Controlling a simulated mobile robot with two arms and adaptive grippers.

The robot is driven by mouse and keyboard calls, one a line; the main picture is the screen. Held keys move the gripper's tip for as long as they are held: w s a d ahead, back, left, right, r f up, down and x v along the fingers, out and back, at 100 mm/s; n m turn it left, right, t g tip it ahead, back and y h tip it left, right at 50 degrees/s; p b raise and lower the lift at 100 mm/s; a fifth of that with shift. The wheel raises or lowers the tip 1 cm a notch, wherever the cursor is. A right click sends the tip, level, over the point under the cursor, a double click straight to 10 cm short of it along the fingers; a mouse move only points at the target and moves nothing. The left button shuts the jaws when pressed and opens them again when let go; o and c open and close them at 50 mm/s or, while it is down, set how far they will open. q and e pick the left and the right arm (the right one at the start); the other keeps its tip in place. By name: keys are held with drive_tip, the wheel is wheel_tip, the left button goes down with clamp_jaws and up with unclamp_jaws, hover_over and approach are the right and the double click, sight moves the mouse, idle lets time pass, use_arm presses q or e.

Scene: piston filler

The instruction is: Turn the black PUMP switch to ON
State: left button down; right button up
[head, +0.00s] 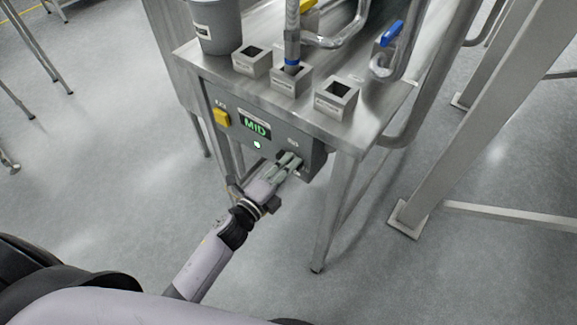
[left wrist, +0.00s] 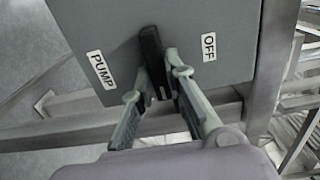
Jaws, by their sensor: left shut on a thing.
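The black PUMP switch (left wrist: 151,48) is a dark lever on the grey control box in the left wrist view. A PUMP label (left wrist: 101,69) is to its left and an OFF label (left wrist: 209,47) to its right. My left gripper (left wrist: 157,86) is shut on the switch, with one finger on each side of it. In the head view my left gripper (head: 289,160) is at the lower right of the control box (head: 231,105) and mostly hides the switch. Any ON mark is not visible. My right gripper is not in view.
The box has a green MID display (head: 255,126) and a yellow control (head: 221,118). Above it, the steel table (head: 270,110) holds a grey bucket (head: 217,27), square holders (head: 336,99) and pipes with a blue handle (head: 392,33). Floor is open to the left.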

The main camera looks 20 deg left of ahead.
use_arm(q)
drive_tip(key=shift+f, duration=0.1)
idle(0.3)
drive_tip(key=c, duration=1.6)
unclamp_jaws()
drive_tip(key=v, duration=1.2)
